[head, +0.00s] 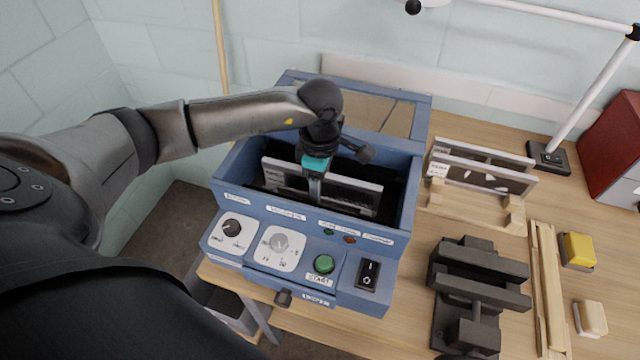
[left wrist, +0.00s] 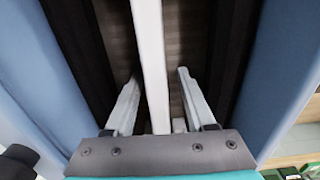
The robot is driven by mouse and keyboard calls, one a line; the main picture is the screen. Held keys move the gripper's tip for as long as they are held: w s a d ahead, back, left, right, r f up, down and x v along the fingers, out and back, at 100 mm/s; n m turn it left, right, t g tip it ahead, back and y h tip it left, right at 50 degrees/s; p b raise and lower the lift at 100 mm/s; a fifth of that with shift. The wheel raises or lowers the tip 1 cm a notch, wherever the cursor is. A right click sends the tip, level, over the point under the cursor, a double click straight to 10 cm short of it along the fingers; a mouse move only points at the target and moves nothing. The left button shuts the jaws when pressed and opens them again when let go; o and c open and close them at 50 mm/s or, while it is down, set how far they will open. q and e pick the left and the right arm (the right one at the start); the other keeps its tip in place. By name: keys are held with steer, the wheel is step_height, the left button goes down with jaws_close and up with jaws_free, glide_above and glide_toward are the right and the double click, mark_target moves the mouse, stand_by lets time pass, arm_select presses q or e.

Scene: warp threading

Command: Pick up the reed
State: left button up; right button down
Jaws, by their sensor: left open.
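The reed (head: 350,190), a long flat frame with a pale metal edge and dark middle, stands on edge inside the blue machine box (head: 402,205). My left gripper (head: 315,190) reaches down into the box at the reed's left-middle part and hides some of it. In the left wrist view the reed (left wrist: 151,60) shows as a pale bar running between the two fingers of my left gripper (left wrist: 158,95). The fingers are open, one on each side, with gaps to the bar. My right gripper is not in view.
The box's front panel has knobs, a green button (head: 324,263) and a black switch (head: 368,275). To the right, similar frames stand in a wooden rack (head: 515,215), near a dark vise-like fixture (head: 475,285), wooden strips (head: 548,290) and a yellow block (head: 578,249).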

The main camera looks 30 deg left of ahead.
arm_select(q)
steer(key=shift+f, duration=0.25)
jaws_close()
steer(key=shift+w+r, duration=0.1)
stand_by(1.2)
